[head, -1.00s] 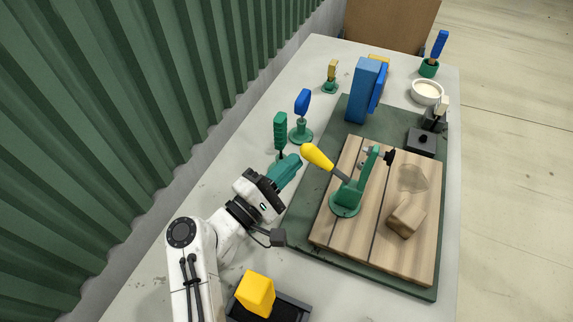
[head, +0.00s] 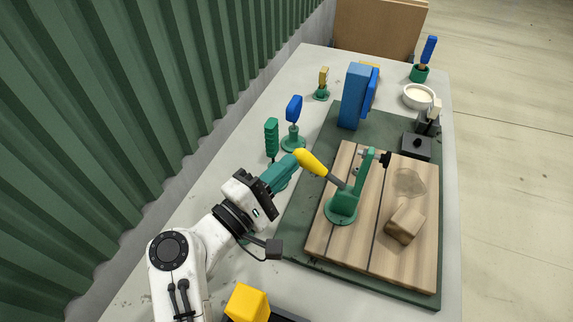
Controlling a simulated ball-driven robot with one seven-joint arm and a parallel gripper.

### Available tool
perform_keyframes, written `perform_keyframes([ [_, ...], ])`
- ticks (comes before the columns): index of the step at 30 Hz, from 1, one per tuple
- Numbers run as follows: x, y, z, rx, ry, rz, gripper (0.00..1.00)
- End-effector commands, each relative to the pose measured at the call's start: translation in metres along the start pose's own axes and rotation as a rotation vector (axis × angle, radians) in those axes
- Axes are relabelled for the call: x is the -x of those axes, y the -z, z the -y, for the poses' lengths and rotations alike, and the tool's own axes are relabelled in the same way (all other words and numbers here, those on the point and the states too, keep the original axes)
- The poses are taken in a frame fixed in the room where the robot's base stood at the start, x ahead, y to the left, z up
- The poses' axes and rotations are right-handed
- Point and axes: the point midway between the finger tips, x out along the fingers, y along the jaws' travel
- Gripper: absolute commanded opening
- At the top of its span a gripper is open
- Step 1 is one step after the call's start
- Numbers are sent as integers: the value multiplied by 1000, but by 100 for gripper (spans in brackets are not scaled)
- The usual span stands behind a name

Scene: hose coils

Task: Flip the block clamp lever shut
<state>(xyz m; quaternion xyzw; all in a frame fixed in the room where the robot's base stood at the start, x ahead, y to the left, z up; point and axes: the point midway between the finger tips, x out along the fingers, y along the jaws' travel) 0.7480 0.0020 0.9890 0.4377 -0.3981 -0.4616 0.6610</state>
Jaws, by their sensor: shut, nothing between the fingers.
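The block clamp (head: 343,205) is green, with its round base on a wooden plank board. Its lever (head: 312,163) has a yellow grip and slants up to the left. A black-tipped plunger (head: 384,159) points right from the clamp's upright. A wooden block (head: 405,222) lies on the board right of the clamp, apart from the plunger. My gripper (head: 291,163) has teal fingers, shut with nothing between them. The fingertips are just left of the yellow grip, at or very near it; I cannot tell whether they touch.
The board (head: 337,245) lies on a dark green mat (head: 370,285). A blue upright piece (head: 353,97) stands behind. Green (head: 271,138) and blue (head: 294,109) handled tools stand left. A white bowl (head: 418,96) is at the back right. A yellow block (head: 247,302) is at the front.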

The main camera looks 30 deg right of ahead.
Motion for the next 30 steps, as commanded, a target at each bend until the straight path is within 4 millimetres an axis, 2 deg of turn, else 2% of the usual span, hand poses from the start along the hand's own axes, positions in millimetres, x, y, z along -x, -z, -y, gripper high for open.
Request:
perform_keyframes([
  [9,62,2,3,-1,0,-7,0],
  [15,90,1,2,-1,1,-6,0],
  [20,98,0,1,-1,1,-4,0],
  [30,101,-2,-6,0,-15,-9,0],
])
